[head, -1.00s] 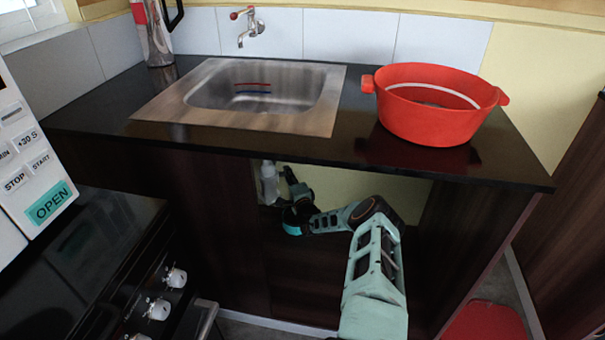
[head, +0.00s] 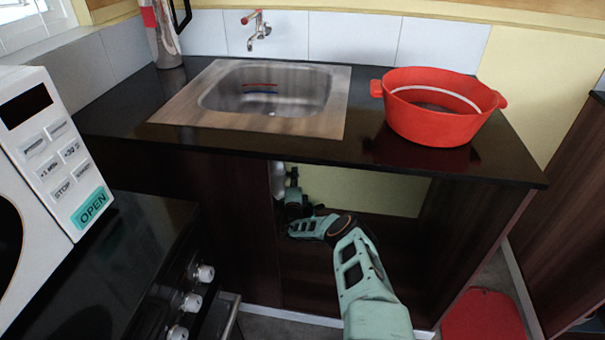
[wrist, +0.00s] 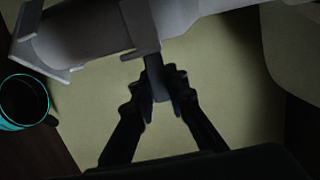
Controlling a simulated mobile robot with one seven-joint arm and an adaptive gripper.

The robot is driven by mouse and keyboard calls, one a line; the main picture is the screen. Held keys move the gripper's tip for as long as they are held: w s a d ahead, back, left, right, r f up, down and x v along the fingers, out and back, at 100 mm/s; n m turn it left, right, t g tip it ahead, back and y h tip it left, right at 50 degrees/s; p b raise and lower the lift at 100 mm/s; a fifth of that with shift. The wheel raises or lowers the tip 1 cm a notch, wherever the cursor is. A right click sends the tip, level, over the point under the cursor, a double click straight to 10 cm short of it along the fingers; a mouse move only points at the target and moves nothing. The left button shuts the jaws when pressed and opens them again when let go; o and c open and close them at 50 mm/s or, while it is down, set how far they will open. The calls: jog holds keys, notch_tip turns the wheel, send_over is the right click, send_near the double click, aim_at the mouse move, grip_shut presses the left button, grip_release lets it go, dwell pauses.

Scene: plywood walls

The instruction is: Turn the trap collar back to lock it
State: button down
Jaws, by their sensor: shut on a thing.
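In the wrist view, a thick grey pipe (wrist: 85,35) runs across the top, with a grey collar (wrist: 138,22) around it. A dark tab (wrist: 155,75) sticks down from the collar. My gripper (wrist: 160,92) is shut on this tab, with one finger on each side. The tab hangs nearly straight down in the picture, slightly tilted. The view is dim, so the collar's far side and any lock mark are hidden.
A dark cup with a teal rim (wrist: 22,102) is left of my gripper in the wrist view. The counter edge (head: 400,168) lies above my arm. A red pot (head: 430,122) stands on the counter.

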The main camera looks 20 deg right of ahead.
dwell(0.3)
jog(key=c, duration=1.9)
grip_release()
jog(key=shift+s, duration=0.1)
jog(key=shift+v, duration=6)
jog(key=shift+a, duration=0.1)
